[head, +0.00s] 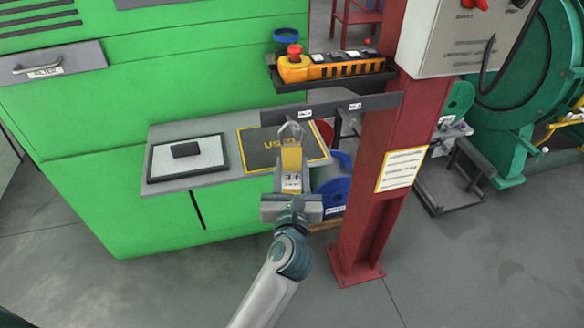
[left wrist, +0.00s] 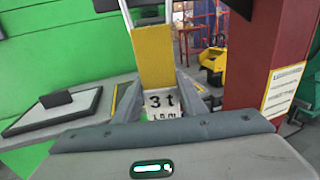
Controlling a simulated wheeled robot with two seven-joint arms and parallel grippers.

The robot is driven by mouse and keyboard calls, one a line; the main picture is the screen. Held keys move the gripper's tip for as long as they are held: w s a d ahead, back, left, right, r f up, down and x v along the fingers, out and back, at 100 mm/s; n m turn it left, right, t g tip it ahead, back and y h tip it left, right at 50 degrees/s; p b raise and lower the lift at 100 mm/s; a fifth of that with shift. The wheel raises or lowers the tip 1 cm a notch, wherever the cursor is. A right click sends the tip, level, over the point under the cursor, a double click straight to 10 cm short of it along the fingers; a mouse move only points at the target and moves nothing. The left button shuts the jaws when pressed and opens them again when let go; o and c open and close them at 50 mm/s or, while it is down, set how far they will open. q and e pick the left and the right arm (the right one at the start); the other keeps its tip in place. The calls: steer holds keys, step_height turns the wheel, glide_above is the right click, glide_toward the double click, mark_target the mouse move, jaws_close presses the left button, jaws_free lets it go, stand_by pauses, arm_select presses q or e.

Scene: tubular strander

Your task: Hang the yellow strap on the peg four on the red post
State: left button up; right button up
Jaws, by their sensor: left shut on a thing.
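My left gripper (head: 291,185) is shut on the yellow strap (head: 291,158) and holds it upright at the dark peg rail (head: 330,107). A white "3 t" tag shows on the strap low between the fingers, and a pale loop stands at its top. In the left wrist view the strap (left wrist: 152,55) rises between the fingers and its top is cut off. The loop overlaps the rail's left part in the head view; I cannot tell whether it touches a peg. The rail reaches left from the red post (head: 380,160). Its small labels are unreadable, so peg four cannot be picked out.
An orange control box (head: 330,67) with a red button sits on a shelf above the rail. A green cabinet (head: 90,130) with a grey ledge (head: 190,182) stands behind. Blue reels (head: 332,195) lie low beside the post. A grey electrical box (head: 460,35) is upper right.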

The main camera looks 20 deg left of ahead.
steer(key=shift+s+f, duration=0.15)
steer(key=shift+s, duration=0.1)
arm_select(q)
steer(key=o, duration=1.4)
steer(key=shift+s, duration=0.1)
steer(key=shift+v, duration=0.8)
steer(key=b+v, duration=0.2)
steer(key=v, duration=0.8)
arm_select(e)
steer(key=shift+s+d+f+g+h, duration=0.15)
steer(key=shift+s+d+f+g, duration=0.3)
steer(key=shift+d, duration=0.1)
steer(key=shift+s+d+f+g+h, duration=0.15)
steer(key=shift+s+d+f+g, duration=0.2)
steer(key=shift+d+f+g, duration=0.15)
arm_select(q)
steer(key=shift+s, duration=0.1)
arm_select(e)
steer(key=shift+r, duration=0.1)
